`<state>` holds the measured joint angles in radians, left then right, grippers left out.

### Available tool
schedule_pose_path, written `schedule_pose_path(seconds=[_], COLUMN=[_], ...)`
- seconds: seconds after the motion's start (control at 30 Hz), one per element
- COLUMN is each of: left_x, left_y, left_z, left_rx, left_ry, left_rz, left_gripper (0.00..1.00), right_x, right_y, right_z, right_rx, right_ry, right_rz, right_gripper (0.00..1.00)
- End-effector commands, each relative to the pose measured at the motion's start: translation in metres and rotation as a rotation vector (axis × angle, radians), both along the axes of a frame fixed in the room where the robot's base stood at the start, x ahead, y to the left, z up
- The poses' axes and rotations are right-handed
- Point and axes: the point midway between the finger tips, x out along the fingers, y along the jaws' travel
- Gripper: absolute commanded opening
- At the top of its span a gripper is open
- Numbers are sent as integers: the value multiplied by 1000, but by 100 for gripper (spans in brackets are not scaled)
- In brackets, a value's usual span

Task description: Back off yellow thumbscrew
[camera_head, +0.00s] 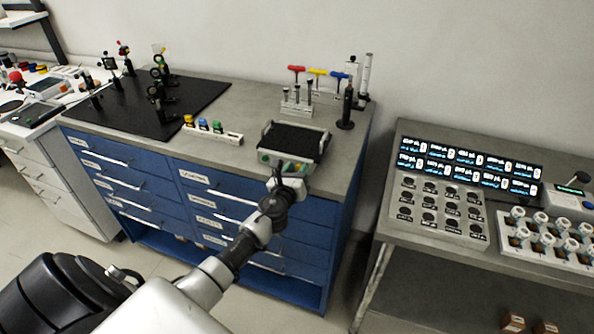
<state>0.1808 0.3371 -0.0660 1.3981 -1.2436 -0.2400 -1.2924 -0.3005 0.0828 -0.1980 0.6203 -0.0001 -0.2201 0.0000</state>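A small yellow-topped piece (188,120) stands at the left end of a white rack on the bench, with a blue-topped and a green-topped piece beside it. I cannot tell whether it is the yellow thumbscrew. Small mounts stand on a black breadboard (185,112), too small to make out any screws. My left gripper (278,168) is at the bench's front edge, in front of a dark-topped tray, to the right of the white rack and apart from it. Its fingers are too small and hidden to read. My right gripper is out of view.
A tray with light handles (266,137) lies just beyond my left gripper. Red, yellow and blue T-handled tools (316,72) stand in a rack behind it. A dark post (346,112) stands at right. A lower bench (390,218) with lit displays stands further right.

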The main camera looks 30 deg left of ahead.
Motion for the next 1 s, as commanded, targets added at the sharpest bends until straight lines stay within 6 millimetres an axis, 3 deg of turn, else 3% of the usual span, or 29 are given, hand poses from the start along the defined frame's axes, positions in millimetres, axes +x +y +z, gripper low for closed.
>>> schedule_pose_path(seconds=[0.03,0.23,0.63,1.0], left_x=[0,0,0,0], left_y=[0,0,0,0], left_z=[0,0,-1,-2], left_rx=[0,0,-61,-337], left_ry=[0,0,-16,-82], left_rz=[0,0,0,0], left_gripper=[29,0,0,0], right_x=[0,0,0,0], right_y=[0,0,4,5], right_z=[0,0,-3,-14], right_rx=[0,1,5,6], right_ry=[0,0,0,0], right_rz=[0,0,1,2], right_gripper=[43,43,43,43])
